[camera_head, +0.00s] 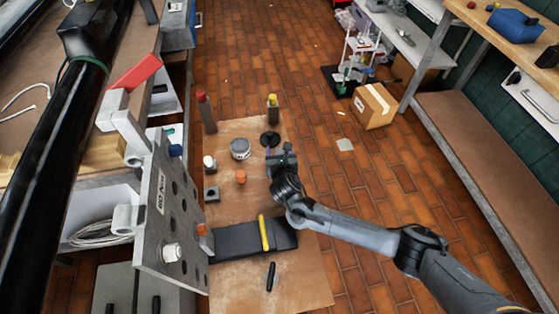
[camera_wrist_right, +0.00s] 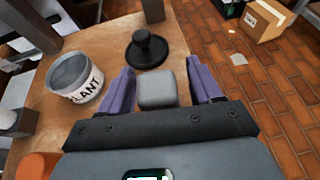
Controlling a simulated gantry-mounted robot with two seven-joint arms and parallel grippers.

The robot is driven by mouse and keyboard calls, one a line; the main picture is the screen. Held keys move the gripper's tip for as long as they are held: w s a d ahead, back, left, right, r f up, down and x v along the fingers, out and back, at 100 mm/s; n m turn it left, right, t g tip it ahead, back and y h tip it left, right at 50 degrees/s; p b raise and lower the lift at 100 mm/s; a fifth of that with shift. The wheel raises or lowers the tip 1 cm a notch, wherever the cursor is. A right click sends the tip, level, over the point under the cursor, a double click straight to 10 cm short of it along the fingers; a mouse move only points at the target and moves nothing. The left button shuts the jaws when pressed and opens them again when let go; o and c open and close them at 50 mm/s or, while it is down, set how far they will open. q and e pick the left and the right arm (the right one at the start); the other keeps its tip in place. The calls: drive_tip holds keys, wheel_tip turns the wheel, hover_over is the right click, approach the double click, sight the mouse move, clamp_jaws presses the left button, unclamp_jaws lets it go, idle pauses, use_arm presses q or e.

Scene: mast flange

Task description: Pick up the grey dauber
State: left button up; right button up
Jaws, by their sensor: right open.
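A small grey block with rounded edges, which looks like the grey dauber (camera_wrist_right: 157,90), sits between the fingers of my right gripper in the right wrist view. My right gripper (camera_wrist_right: 157,88) is open, with a purple finger on each side and a gap beside the block. In the head view my right gripper (camera_head: 273,156) is low over the wooden board, and the block is hard to make out there. My left gripper is not in view.
A black knobbed disc (camera_wrist_right: 147,48) stands just beyond the block. A sealant can (camera_wrist_right: 76,78) is to its left.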

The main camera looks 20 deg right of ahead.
drive_tip(key=c, duration=1)
drive_tip(key=shift+c, duration=0.2)
drive_tip(key=shift+r+p, duration=0.55)
drive_tip(key=shift+r, duration=0.3)
drive_tip(key=r, duration=0.1)
drive_tip(key=r+p, duration=0.2)
drive_tip(key=shift+s+d+r, duration=0.15)
drive_tip(key=shift+s+d, duration=0.15)
drive_tip(key=s+d+r+p, duration=0.4)
drive_tip(key=s+d+r, duration=0.2)
drive_tip(key=s, duration=0.2)
drive_tip(key=shift+s+d+p, duration=0.25)
drive_tip(key=shift+d+p, duration=0.05)
drive_tip(key=shift+d, duration=0.05)
